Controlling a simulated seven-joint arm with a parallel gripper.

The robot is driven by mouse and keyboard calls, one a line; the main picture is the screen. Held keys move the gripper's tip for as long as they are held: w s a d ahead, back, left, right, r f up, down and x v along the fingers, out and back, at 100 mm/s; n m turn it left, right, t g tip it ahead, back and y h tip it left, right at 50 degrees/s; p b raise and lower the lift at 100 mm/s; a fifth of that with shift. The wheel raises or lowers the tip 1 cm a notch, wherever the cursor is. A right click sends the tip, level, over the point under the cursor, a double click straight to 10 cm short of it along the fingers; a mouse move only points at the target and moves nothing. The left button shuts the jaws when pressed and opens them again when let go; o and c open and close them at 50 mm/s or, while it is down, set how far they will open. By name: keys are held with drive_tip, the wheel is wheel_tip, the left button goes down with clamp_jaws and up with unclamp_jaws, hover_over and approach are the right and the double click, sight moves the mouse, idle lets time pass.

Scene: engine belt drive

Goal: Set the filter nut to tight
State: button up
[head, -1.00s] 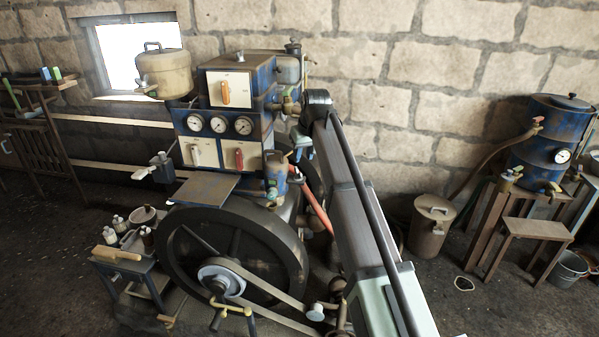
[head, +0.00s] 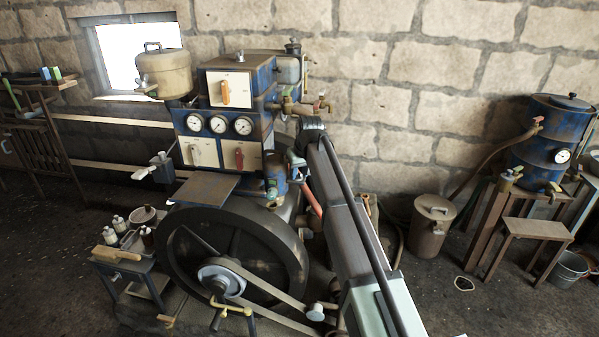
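The engine (head: 262,120) stands left of centre in the head view. A small blue canister (head: 276,178), which looks like the filter, sits on its lower right side above the flywheel. A small nut-like fitting (head: 272,194) shows low on the canister; I cannot tell for sure that it is the filter nut, nor how tight it is. My arm reaches up from the bottom right toward this side of the engine. My gripper (head: 297,172) is beside the canister, partly hidden behind my arm. Its fingers are too small and dark to show whether they are open or touching anything.
A large flywheel (head: 174,248) with a belt (head: 262,292) is in front of the engine. A brass tap (head: 318,104) juts from the engine's upper right. A small bench (head: 122,267) with bottles stands at left. A metal can (head: 430,228) stands on the floor at right.

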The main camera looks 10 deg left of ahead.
clamp_jaws()
drive_tip(key=shift+m+h, duration=0.4)
drive_tip(key=shift+m, duration=0.4)
unclamp_jaws()
